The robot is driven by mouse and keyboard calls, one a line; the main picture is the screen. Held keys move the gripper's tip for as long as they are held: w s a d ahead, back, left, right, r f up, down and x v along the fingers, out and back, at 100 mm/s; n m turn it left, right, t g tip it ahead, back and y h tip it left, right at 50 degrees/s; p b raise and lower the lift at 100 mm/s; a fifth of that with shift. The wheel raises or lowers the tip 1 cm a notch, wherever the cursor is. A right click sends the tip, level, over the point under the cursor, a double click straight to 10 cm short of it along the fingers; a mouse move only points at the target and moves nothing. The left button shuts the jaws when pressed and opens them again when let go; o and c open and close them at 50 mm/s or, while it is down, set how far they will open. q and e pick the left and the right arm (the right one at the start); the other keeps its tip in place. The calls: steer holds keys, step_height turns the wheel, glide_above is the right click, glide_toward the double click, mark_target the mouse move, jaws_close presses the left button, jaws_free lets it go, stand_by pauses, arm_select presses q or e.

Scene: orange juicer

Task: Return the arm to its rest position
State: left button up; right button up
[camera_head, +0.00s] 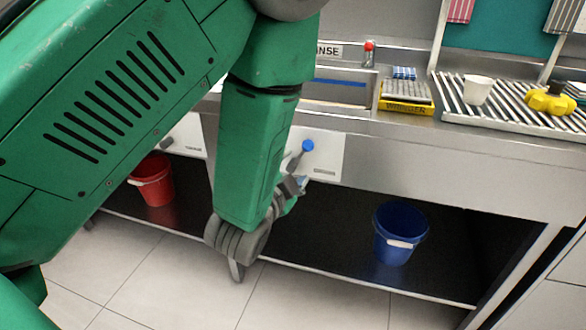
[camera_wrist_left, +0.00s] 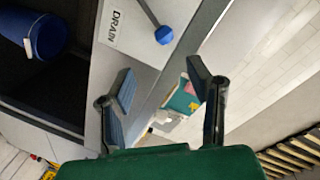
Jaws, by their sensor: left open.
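My green left arm (camera_head: 255,145) fills the left and centre of the head view, in front of the steel sink counter. My left gripper (camera_head: 292,190) is mostly hidden behind its forearm and wrist there, low in front of the counter's front panel. In the left wrist view the two dark fingers of the left gripper (camera_wrist_left: 160,69) stand wide apart with nothing between them. The fingers appear near the counter front with the DRAIN plate, but I cannot tell the exact gap. My right arm and right gripper are not in view.
A blue-knobbed lever (camera_head: 307,146) sticks out of the counter front. A blue bucket (camera_head: 400,233) and a red bucket (camera_head: 152,180) stand on the lower shelf. A yellow tray (camera_head: 406,98), white cup (camera_head: 478,89) and yellow object (camera_head: 548,100) sit on the counter. The tiled floor in front is clear.

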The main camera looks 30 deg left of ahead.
arm_select(q)
steer(key=shift+f, duration=0.1)
stand_by(0.3)
steer(key=s+f+n+g+h+p, duration=0.15)
steer(key=s+f+g, duration=0.25)
steer(key=s+f, duration=0.4)
steer(key=s+f+n+g+p, duration=0.1)
steer(key=s+f+n+g, duration=0.3)
steer(key=f, duration=0.6)
steer(key=s+f+g, duration=0.2)
steer(key=s, duration=0.3)
steer(key=s+f+n+g, duration=0.1)
steer(key=s+f+g, duration=0.1)
steer(key=s, duration=0.4)
steer(key=s+f+n+g+h+p, duration=0.1)
steer(key=s+f+g, duration=0.2)
steer(key=s, duration=0.3)
steer(key=shift+s+g, duration=0.25)
steer(key=shift+g, duration=0.05)
steer(key=shift+w+n, duration=0.1)
steer(key=shift+n, duration=0.15)
